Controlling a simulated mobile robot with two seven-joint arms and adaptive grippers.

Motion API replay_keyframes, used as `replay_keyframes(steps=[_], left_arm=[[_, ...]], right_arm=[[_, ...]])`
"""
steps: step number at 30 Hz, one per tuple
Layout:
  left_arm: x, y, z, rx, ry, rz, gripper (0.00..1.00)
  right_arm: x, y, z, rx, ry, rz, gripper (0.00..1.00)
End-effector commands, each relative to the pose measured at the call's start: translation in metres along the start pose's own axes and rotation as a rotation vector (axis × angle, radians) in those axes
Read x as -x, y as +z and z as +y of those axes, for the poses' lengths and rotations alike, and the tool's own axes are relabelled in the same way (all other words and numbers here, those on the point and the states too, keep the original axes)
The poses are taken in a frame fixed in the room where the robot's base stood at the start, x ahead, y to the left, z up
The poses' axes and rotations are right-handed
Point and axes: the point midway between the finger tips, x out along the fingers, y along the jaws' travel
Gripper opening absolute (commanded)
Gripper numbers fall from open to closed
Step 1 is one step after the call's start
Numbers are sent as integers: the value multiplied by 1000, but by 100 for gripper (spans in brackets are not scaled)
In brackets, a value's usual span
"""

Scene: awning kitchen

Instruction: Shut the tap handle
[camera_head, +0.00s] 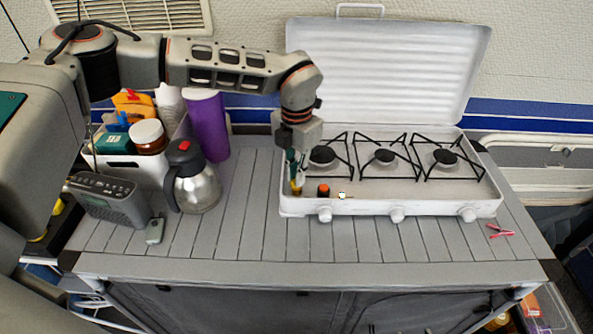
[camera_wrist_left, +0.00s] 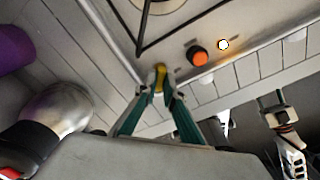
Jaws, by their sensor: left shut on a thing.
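A small yellow piece that looks like the tap handle (camera_wrist_left: 161,72) stands at the left front corner of the white gas stove. My left gripper (camera_head: 295,187) points down at that corner, its teal fingers shut on the yellow piece. In the left wrist view the fingertips (camera_wrist_left: 158,91) meet around its lower end. The fingers partly hide the piece, and its turn angle is hard to tell. My right gripper (camera_wrist_left: 271,100) seems to show small at the right of the left wrist view; its jaws are unclear.
The stove (camera_head: 360,207) has a raised lid (camera_head: 385,70). Beside the yellow piece are a black knob with an orange top (camera_head: 324,190) and a small bright white spot (camera_head: 342,195). A steel jug (camera_head: 197,185), radio (camera_head: 108,200) and purple cylinder (camera_head: 207,125) stand left. The front counter is mostly clear.

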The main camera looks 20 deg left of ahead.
Motion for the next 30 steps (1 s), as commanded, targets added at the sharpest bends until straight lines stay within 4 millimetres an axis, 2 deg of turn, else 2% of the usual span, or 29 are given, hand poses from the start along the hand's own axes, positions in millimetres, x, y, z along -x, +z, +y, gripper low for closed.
replay_keyframes(steps=[17, 30], left_arm=[[1, 0, 0, -537, 0, 0, 0], [0, 0, 0, -800, 0, 0, 0]], right_arm=[[10, -15, 3, 1, 1, 1, 40], [12, -6, 13, 0, 19, -26, 40]])
